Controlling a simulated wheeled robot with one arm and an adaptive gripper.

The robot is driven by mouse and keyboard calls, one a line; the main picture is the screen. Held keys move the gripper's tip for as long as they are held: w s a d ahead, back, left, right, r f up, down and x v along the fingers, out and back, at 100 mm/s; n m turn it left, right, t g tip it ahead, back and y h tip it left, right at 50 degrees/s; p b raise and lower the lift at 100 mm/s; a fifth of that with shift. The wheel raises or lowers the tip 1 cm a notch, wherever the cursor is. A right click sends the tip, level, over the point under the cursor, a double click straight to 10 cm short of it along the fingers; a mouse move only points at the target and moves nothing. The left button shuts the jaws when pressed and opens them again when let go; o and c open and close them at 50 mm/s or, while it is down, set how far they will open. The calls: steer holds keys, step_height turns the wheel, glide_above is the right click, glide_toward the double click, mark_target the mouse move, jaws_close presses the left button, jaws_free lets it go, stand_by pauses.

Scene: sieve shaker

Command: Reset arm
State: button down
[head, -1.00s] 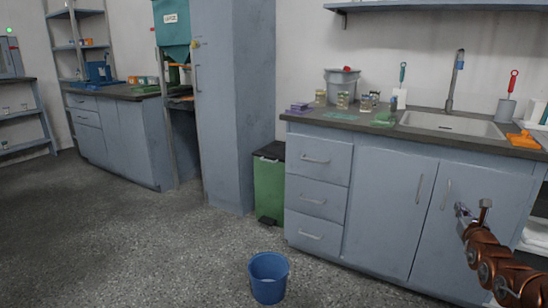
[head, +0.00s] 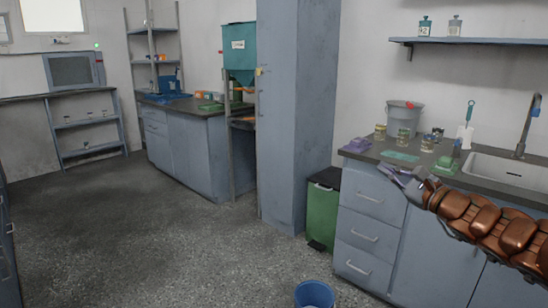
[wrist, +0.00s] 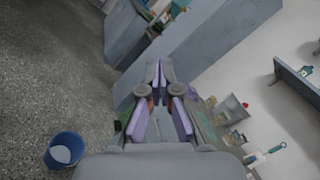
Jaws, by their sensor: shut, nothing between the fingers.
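My arm reaches in from the right edge of the head view, and my gripper (head: 388,171) is at its left end, in front of the counter's left end. In the wrist view my gripper (wrist: 160,68) has its fingertips together with nothing held between them. The gripper looks to be in the air, apart from the things on the counter.
The sink counter (head: 412,168) carries a purple item (head: 357,145), several jars, a grey bucket (head: 403,117) and a green item. A green bin (head: 322,215) stands by the tall cabinet (head: 297,110). A blue bucket (head: 314,294) is on the floor. Open floor lies left.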

steer(key=s+a+r+n+g+y+p, duration=0.1)
steer(key=s+a+r+n+g+p, duration=0.15)
steer(key=a, duration=0.35)
steer(key=s+a+r+n+g+y+p, duration=0.1)
steer(key=s+a+n+g+y+p, duration=0.1)
steer(key=s+a+n+g, duration=0.3)
steer(key=s+a+r+n+y+p, duration=0.1)
steer(key=s+a+r+n+p, duration=0.1)
steer(key=a, duration=0.6)
steer(key=s+a+n+g+h+p, duration=0.2)
steer(key=s+a+n+g+p, duration=0.4)
steer(key=s, duration=0.5)
steer(key=s+d+f+n+g+h+p, duration=0.1)
steer(key=s+n+g+h+p, duration=0.2)
steer(key=s, duration=0.4)
steer(key=s+d+f+g+h+p, duration=0.1)
steer(key=s+f+h+p, duration=0.1)
steer(key=s+p, duration=0.4)
steer(key=s+d+r+n+g+h+p, duration=0.1)
steer(key=s+d+h+p, duration=0.4)
steer(key=s+d, duration=0.6)
steer(key=shift+d+r+n+h+p, duration=0.4)
steer(key=shift+r+n+h, duration=0.15)
steer(key=shift+r+h, duration=0.2)
